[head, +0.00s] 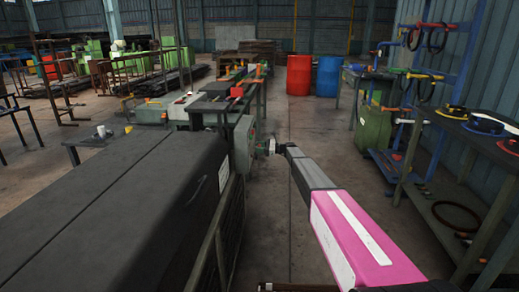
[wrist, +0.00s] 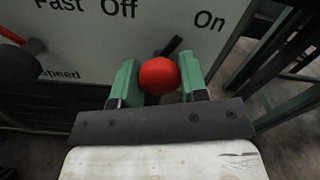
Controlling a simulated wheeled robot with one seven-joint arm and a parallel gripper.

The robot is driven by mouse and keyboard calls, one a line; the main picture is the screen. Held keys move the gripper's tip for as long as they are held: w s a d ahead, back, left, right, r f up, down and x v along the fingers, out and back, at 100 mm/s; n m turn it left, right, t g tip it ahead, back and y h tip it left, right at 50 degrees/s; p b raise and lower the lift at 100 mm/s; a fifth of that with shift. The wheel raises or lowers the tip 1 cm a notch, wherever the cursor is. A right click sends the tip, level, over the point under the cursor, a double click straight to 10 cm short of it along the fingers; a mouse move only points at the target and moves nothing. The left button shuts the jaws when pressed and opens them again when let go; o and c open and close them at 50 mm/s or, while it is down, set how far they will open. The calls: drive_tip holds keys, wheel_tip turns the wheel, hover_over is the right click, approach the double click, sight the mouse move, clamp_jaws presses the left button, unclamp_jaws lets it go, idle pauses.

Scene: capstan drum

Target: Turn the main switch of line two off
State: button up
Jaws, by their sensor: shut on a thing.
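A pale grey panel (wrist: 150,35) fills the top of the wrist view, with the printed words "Fast", "Off", "On" and "Speed". A red ball knob (wrist: 159,76) stands in front of it, and my gripper (wrist: 159,82) is shut on it, one green finger on each side. A short black bar (wrist: 172,47) shows behind the knob, slanting up to the right between "Off" and "On". In the head view my gripper (head: 268,147) is at the side of a grey-green box (head: 245,138). The knob is too small to make out there. No line number is legible.
A dark round knob (wrist: 17,64) is at the panel's left. A long black-covered machine (head: 110,205) lies left of my arm. A workbench (head: 450,190) with hats stands at right. Red (head: 299,75) and blue (head: 328,76) drums stand behind. The aisle floor between is clear.

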drive_tip(key=n, duration=1.4)
drive_tip(key=shift+d, duration=0.1)
idle(0.6)
drive_tip(key=o, duration=0.9)
drive_tip(key=shift+r, duration=0.1)
drive_tip(key=d, duration=1)
drive_tip(key=shift+s+d, duration=0.15)
drive_tip(key=shift+d, duration=0.25)
